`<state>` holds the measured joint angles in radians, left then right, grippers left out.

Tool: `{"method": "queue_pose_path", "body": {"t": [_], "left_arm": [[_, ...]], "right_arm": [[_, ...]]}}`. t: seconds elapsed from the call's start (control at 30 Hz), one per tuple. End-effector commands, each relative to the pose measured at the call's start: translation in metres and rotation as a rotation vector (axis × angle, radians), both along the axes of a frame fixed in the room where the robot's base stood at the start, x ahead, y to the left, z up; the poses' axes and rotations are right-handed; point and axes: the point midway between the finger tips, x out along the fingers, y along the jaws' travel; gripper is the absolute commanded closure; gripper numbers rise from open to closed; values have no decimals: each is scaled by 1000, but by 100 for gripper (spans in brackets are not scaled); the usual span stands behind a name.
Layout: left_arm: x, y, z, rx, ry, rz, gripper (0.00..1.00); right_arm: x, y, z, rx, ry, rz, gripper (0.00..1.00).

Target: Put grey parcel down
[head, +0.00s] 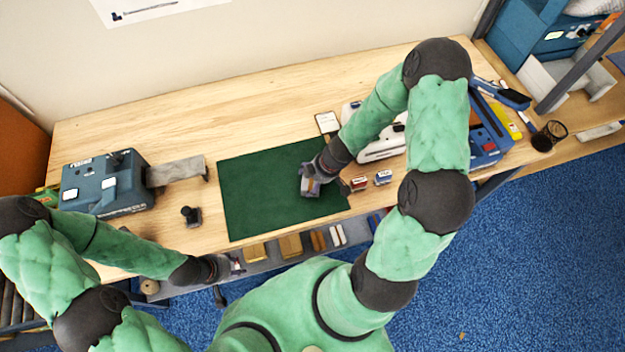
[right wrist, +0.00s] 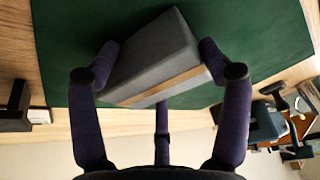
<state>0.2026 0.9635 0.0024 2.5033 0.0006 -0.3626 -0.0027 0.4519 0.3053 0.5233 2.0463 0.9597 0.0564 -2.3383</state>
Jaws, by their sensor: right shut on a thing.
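The grey parcel (right wrist: 155,60) is a grey box with a tan strip along one edge. In the right wrist view it sits tilted between the fingers of my right gripper (right wrist: 160,75), which is shut on it. In the head view my right gripper (head: 312,187) is over the right part of the green mat (head: 260,190), mostly covering the parcel. I cannot tell whether the parcel touches the mat. My left gripper (head: 236,266) is by the table's front edge, left of my body; its fingers are too small to read.
A blue-grey machine (head: 105,185) and a small black object (head: 191,215) stand left of the mat. Small red and blue boxes (head: 384,177) lie to its right. A white device (head: 380,147) stands behind them. The mat's left part is clear.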

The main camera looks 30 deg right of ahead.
Motion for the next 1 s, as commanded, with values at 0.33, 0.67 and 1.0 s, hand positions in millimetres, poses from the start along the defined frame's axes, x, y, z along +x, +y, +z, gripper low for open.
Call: {"method": "queue_pose_path", "body": {"t": [0.33,0.67,1.0], "left_arm": [[0,0,-1,0,0,0,60],[0,0,9,0,0,0,60],[0,0,47,0,0,0,60]], "right_arm": [[0,0,-1,0,0,0,0],[-2,-3,12,0,0,0,0],[-16,-20,72,-1,-1,-1,0]]}}
